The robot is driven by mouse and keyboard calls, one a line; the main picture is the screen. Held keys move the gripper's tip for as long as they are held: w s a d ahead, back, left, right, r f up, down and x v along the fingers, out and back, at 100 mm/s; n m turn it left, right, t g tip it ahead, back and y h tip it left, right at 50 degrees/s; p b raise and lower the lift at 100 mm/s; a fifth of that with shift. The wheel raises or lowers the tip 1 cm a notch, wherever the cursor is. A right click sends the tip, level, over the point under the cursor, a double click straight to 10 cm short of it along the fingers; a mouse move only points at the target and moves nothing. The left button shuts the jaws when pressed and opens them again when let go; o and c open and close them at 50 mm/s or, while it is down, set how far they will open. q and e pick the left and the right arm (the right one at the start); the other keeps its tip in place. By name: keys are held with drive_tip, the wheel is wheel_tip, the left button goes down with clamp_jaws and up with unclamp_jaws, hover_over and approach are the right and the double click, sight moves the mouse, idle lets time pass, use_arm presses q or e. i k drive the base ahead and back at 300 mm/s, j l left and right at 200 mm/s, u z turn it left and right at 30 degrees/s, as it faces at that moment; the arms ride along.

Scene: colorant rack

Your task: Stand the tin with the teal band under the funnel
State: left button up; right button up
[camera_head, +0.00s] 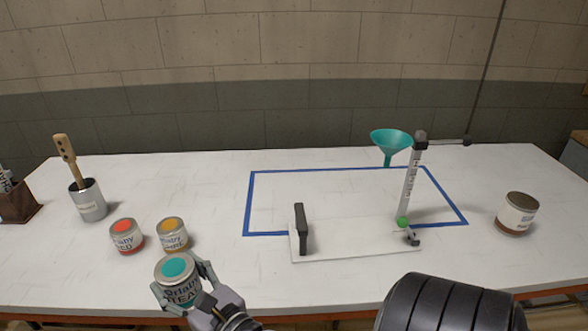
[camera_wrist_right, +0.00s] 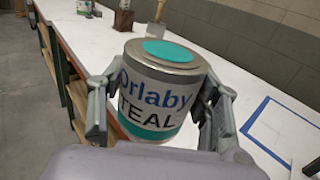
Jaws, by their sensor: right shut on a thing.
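The tin with the teal band (camera_head: 176,278) is held upright by my right gripper (camera_head: 188,294), low at the table's front edge in the head view. In the right wrist view the tin (camera_wrist_right: 160,88) shows a teal lid spot and the word TEAL, with a finger of my right gripper (camera_wrist_right: 160,108) on each side. The teal funnel (camera_head: 390,142) stands at the back right, held up by a stand (camera_head: 409,185) on a white base plate (camera_head: 345,246). My left gripper is not in view.
A red tin (camera_head: 126,236) and an orange tin (camera_head: 173,235) stand just behind the held tin. A grey pot (camera_head: 88,203) with a wooden-handled tool is further left. A brown tin (camera_head: 516,214) stands at the right. Blue tape (camera_head: 248,200) outlines a mostly clear area.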

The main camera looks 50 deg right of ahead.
sight(373, 233)
drive_tip(key=i+j+z, duration=0.5)
drive_tip(key=i, duration=0.2)
drive_tip(key=l+z, duration=0.1)
drive_tip(key=z, duration=1.2)
